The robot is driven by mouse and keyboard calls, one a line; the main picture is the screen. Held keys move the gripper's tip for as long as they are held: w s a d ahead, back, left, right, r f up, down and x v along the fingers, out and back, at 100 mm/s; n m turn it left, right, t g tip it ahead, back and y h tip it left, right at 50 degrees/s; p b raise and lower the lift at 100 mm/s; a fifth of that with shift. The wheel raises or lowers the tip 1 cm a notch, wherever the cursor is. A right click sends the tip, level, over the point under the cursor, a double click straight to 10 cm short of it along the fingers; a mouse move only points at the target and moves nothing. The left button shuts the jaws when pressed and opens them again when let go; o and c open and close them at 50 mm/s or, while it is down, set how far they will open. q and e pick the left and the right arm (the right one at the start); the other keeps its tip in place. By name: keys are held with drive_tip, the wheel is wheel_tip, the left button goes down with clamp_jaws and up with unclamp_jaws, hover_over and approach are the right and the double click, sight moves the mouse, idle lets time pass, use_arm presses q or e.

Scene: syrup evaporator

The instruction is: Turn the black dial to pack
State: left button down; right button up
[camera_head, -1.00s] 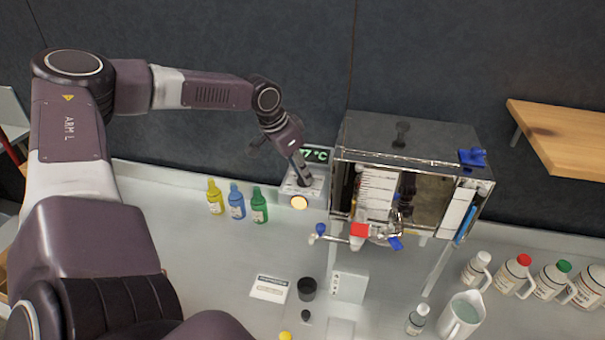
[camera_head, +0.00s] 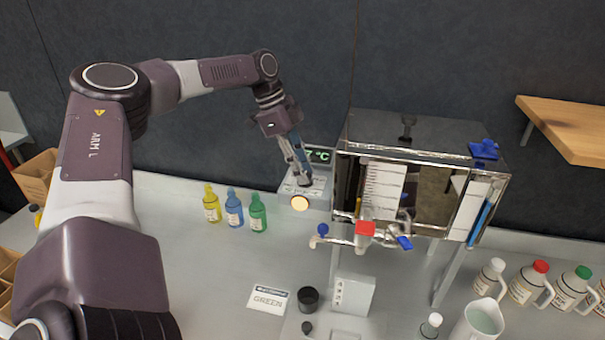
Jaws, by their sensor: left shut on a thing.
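My left gripper (camera_head: 301,176) reaches down onto the sloped top of a small grey control box (camera_head: 287,188) at the back of the bench. Its fingers are shut around the black dial (camera_head: 304,181), which they largely cover. The labels around the dial, including pack, are too small to read. Behind the dial, a display (camera_head: 319,156) shows green digits ending in 7 °C, partly hidden by the gripper. My right gripper is not in view.
The glass-and-metal evaporator (camera_head: 420,150) with red and blue valves stands close to the right of the box. Yellow (camera_head: 211,203), blue (camera_head: 234,207) and green (camera_head: 258,212) bottles stand to the left. A card reading GREEN (camera_head: 268,299) lies in front.

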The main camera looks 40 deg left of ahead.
use_arm(q)
drive_tip(key=shift+m, duration=0.6)
drive_tip(key=c, duration=1.6)
unclamp_jaws()
drive_tip(key=shift+a, duration=0.1)
drive_tip(key=v, duration=1.2)
drive_tip(key=shift+w+a, duration=0.1)
drive_tip(key=shift+w, duration=0.05)
drive_tip(key=shift+f, duration=0.1)
